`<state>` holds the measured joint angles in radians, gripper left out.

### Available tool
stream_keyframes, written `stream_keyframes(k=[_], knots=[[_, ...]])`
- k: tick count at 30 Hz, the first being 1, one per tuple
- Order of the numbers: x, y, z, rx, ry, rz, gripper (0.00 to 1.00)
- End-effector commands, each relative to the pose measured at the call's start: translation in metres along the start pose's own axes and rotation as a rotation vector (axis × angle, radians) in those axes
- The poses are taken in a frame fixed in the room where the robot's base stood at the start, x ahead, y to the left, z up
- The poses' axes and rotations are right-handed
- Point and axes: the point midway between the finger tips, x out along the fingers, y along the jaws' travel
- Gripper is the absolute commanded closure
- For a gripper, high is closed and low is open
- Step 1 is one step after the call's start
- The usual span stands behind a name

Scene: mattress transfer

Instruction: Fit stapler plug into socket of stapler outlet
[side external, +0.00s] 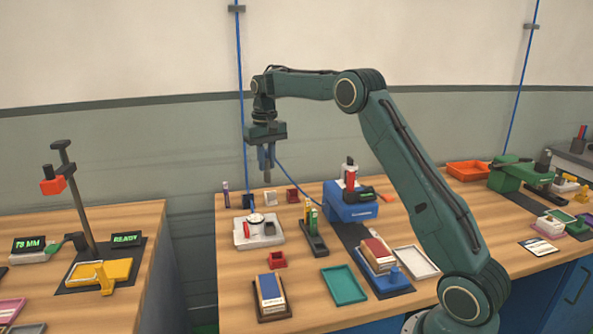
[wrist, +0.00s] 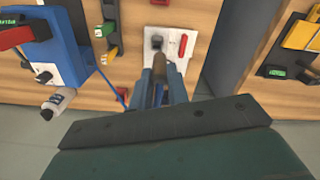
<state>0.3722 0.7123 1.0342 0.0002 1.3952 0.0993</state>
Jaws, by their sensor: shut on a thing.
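My gripper (side external: 267,155) is shut on the stapler plug (side external: 267,175), a small grey-brown piece that points down, held well above the table. In the wrist view, the plug (wrist: 159,66) sits between the blue fingers (wrist: 162,88). The stapler outlet (side external: 243,238) is a pale plate on the table below the gripper, with a dark socket (side external: 269,229) and a red part (side external: 248,231). In the wrist view, the socket (wrist: 156,44) shows just beyond the plug, apart from it as far as I can tell. A blue cord (side external: 297,181) runs toward the blue-and-red stapler (side external: 351,208).
A black holder with green and yellow items (side external: 314,236) stands right of the outlet. Small red boxes (side external: 277,260), a book tray (side external: 271,298) and a teal tray (side external: 344,285) are nearby. A white bottle (wrist: 57,103) shows in the wrist view. A gap separates the left table.

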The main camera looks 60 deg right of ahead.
Motion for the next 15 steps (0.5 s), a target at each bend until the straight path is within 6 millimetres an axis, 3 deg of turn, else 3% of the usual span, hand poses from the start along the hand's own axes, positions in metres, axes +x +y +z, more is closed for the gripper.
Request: stream_keyframes(k=[7,15], knots=[[-0.003,0.011,-0.023,0.0,0.002,0.0,1.0],[-0.005,0.016,-0.031,0.0,0.0,0.0,1.0]])
